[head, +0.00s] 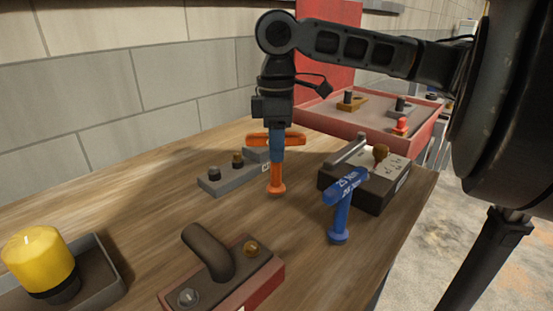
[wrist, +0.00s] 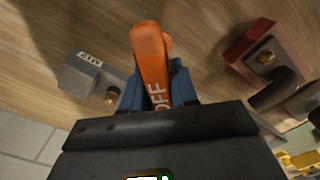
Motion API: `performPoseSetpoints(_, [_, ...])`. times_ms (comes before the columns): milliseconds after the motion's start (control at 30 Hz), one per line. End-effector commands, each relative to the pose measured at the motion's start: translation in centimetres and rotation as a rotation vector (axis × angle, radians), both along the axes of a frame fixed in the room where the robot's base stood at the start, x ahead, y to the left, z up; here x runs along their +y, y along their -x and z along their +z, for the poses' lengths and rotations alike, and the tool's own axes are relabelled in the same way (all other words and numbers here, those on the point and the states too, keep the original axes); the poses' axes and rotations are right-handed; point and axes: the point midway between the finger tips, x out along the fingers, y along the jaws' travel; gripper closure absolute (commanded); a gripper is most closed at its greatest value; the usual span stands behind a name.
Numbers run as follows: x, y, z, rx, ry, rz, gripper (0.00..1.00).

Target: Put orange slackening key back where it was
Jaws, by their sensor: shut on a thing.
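The orange slackening key (head: 276,180) has a T-shaped handle and hangs upright in my gripper (head: 277,152) over the wooden bench. Its lower end is close to the bench top; I cannot tell whether it touches. In the wrist view the orange key (wrist: 151,60) shows from above with "OFF" on its handle, between the blue fingers of my gripper (wrist: 157,88). My gripper is shut on the key. A blue key (head: 341,215) marked "25 Nm" stands upright to the right, apart from it.
A grey block (head: 218,183) with dark and brass posts lies just left of the key. A dark box (head: 365,187) and a red tray (head: 425,135) are behind right. A red block with a dark handle (head: 215,252) and a yellow-capped part (head: 40,260) are in front.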

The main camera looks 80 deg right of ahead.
Motion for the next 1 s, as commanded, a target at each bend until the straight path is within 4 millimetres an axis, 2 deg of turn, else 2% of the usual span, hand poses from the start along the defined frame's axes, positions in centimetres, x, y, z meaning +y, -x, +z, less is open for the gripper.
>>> performPoseSetpoints(267, [0.0, 0.1, -3.3, 0.000, -0.001, 0.000, 1.00])
performPoseSetpoints(700, [0.0, 0.0, -3.9, -0.001, 0.000, 0.000, 1.00])
performPoseSetpoints(733, [0.0, 0.1, -3.9, 0.000, -0.001, 0.000, 0.70])
performPoseSetpoints(1000, [0.0, 0.1, -3.8, 0.000, -0.001, 0.000, 0.46])
